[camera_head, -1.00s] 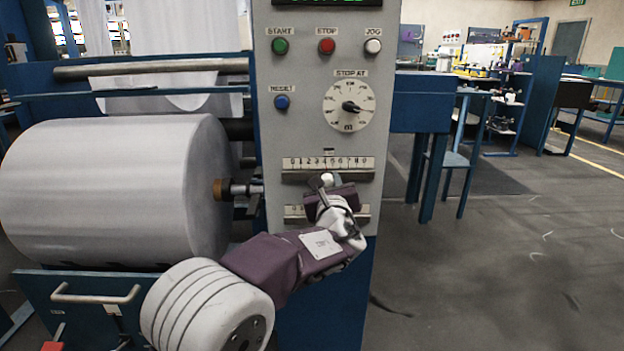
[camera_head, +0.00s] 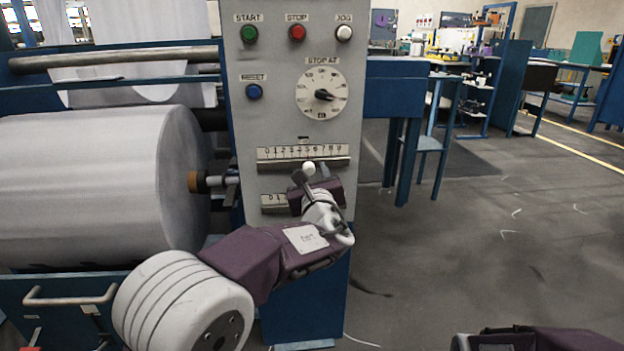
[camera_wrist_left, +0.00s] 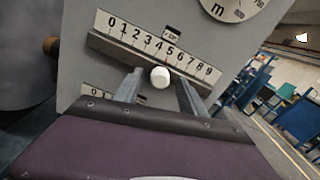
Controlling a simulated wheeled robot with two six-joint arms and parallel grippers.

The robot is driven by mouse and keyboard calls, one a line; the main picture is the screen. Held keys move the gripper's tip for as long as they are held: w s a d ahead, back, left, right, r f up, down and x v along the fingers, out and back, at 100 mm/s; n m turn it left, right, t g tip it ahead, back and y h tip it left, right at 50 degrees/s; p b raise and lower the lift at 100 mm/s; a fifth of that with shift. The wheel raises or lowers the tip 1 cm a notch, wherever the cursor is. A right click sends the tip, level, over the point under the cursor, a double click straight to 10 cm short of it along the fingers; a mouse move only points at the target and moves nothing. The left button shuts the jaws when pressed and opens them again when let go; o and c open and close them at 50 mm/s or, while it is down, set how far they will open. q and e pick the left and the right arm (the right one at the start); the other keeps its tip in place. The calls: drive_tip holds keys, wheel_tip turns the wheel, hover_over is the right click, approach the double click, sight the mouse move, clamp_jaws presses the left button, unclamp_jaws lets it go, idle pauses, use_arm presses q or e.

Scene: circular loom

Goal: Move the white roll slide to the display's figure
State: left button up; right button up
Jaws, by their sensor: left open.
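The white roll slide (camera_head: 309,169) is a round white knob at the upper numbered scale (camera_head: 300,153) on the grey panel. In the left wrist view the white knob (camera_wrist_left: 160,77) sits below the middle digits, near 4 and 5; its exact reading is unclear. My left gripper (camera_head: 308,180) is at the knob. In the wrist view its two fingers (camera_wrist_left: 158,88) are apart, one on each side of the knob, with gaps visible. The display is out of the picture above the panel. My right gripper is out of view; only part of my right arm shows at bottom right.
A second scale (camera_head: 269,202) lies just below, mostly hidden by my left gripper. Above are the dial (camera_head: 321,93), the blue reset button (camera_head: 254,92), and the start, stop and jog buttons. A large white roll (camera_head: 90,185) stands to the left. The floor at right is open.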

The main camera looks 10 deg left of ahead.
use_arm(q)
drive_tip(key=p+v, duration=0.1)
drive_tip(key=v, duration=0.6)
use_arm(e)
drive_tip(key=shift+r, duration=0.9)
